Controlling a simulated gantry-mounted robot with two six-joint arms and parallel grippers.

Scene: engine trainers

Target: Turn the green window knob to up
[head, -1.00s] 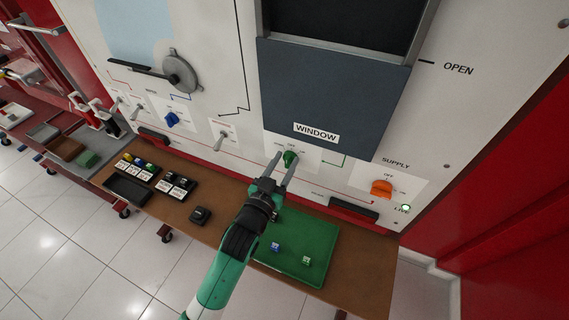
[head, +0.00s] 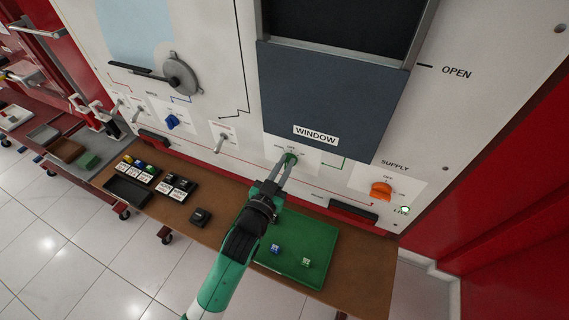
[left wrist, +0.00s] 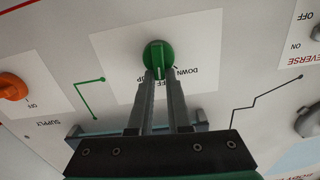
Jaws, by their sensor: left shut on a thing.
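The green window knob (head: 290,159) is on the white panel, under the dark blue window board (head: 330,98) marked WINDOW. It also shows in the left wrist view (left wrist: 158,54), with its ridge roughly upright in that picture. DOWN, OFF and a partly hidden UP label show upside down around it there. My left gripper (head: 284,168) reaches the knob from below. In the left wrist view its fingers (left wrist: 161,76) are shut on the knob's ridge and hide part of the labels. My right gripper is not in view.
An orange supply knob (head: 381,190) and a lit lamp (head: 405,210) are to the right. A blue knob (head: 172,121) and a toggle switch (head: 220,141) are to the left. A green mat (head: 306,241) with two small cubes lies on the brown bench (head: 365,275) below.

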